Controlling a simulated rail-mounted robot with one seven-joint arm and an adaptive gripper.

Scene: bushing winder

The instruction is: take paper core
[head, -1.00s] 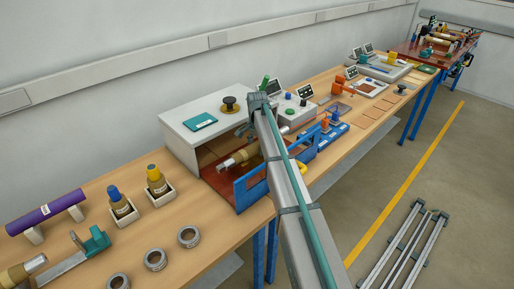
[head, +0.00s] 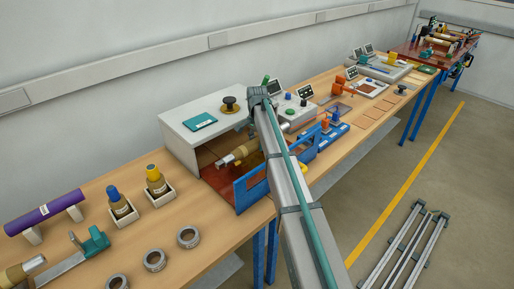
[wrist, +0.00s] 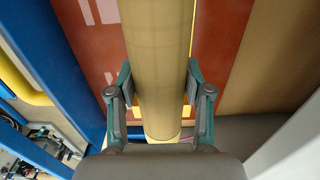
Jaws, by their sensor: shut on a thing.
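The paper core is a long tan cylinder (wrist: 158,40) that runs up the middle of the wrist view. My gripper (wrist: 158,82) has a grey-teal finger on each side of it and is shut on it. In the head view a tan cylinder with a grey end (head: 240,154) shows in the open front of the white box (head: 205,118), beside my arm. My arm hides part of it, and my fingers cannot be made out there. Red-brown flooring shows beneath the core in the wrist view.
A blue frame (head: 252,187) stands at the box's front, close to my arm; a blue bar (wrist: 75,70) runs left of the core. Bottles (head: 121,203), a purple roll (head: 45,212) and grey rings (head: 188,237) stand on the bench to the left.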

